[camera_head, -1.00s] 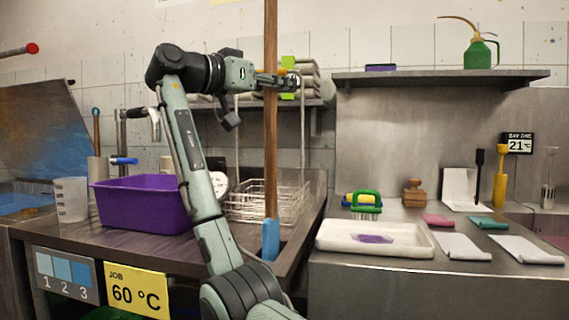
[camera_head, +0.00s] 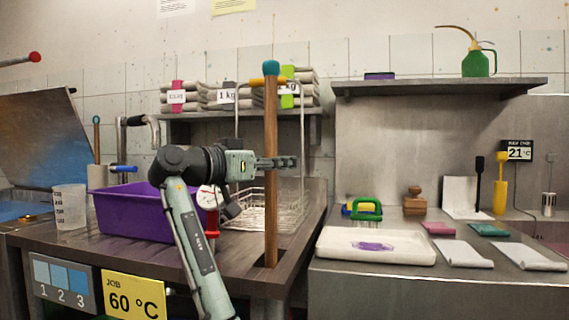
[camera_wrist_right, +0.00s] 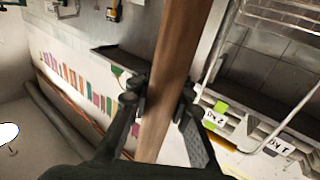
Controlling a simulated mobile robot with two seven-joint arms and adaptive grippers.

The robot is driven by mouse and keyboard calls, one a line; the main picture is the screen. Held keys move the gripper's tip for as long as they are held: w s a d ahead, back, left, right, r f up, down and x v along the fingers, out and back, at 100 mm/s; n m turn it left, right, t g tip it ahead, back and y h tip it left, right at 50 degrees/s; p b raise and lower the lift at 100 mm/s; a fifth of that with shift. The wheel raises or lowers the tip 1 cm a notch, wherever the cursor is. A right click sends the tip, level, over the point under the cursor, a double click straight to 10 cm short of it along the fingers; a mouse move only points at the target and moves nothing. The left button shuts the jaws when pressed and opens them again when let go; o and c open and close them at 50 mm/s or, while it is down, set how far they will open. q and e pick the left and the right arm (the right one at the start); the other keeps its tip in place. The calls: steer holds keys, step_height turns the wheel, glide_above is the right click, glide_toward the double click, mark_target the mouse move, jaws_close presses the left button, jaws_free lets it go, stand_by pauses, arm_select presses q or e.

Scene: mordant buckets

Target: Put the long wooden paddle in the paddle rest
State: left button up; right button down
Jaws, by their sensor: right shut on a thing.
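The long wooden paddle (camera_head: 271,175) stands nearly upright at the right front of the dark bench, with a teal cap on top. Its blue lower end is hidden; the shaft goes down into a dark slot (camera_head: 259,266) in the bench top, which looks like the paddle rest. My right gripper (camera_head: 280,163) is shut around the shaft at about mid-height. The right wrist view also shows the fingers on both sides of the wooden shaft (camera_wrist_right: 177,65). My left gripper is not in view.
A purple tub (camera_head: 135,215) and a measuring jug (camera_head: 70,207) stand on the bench at left. A wire basket (camera_head: 245,212) is behind the paddle. Folded bundles (camera_head: 190,97) lie on the shelf above. A white tray (camera_head: 340,250) lies on the right counter.

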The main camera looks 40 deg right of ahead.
steer(key=c, duration=1.9)
jaws_free()
steer(key=shift+f, duration=0.1)
steer(key=o, duration=0.5)
arm_select(q)
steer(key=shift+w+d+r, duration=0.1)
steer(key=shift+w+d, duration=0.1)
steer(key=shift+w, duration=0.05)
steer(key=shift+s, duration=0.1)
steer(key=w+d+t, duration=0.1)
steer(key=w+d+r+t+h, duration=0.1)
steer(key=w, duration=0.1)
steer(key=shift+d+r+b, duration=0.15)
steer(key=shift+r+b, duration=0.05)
steer(key=shift+b, duration=0.2)
arm_select(e)
steer(key=s+a, duration=0.1)
steer(key=a, duration=1.1)
steer(key=shift+s+r, duration=0.2)
